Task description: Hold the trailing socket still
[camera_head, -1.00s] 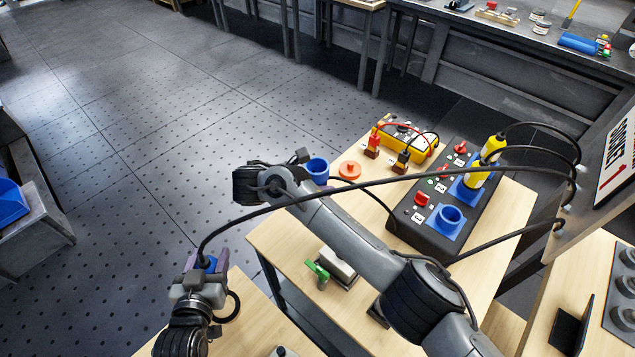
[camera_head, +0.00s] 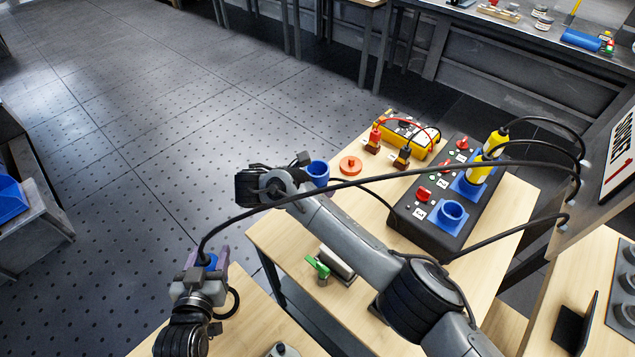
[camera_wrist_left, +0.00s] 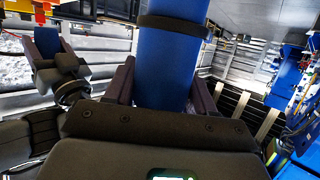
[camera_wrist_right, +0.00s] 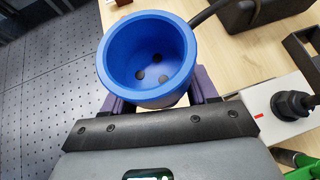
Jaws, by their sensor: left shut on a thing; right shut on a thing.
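The trailing socket (camera_head: 317,172) is a blue round cup on a black cable. My right gripper (camera_head: 304,166) is shut on it, beyond the near bench's left edge. In the right wrist view the trailing socket (camera_wrist_right: 148,55) sits between the fingers, its open mouth and three dark holes facing the camera. My left gripper (camera_head: 207,262) is shut on a blue cylindrical plug, lower left. The left wrist view shows the blue plug (camera_wrist_left: 168,60) with a black band, between the fingers; its far end is out of frame. Plug and socket are apart.
A black switch box (camera_head: 425,228) with red knobs, blue sockets and yellow plugs stands on the bench. An orange disc (camera_head: 350,165) and a yellow case (camera_head: 420,148) lie nearby. A green-handled part (camera_head: 320,268) is on the front bench. A long black cable (camera_head: 400,172) crosses above the bench.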

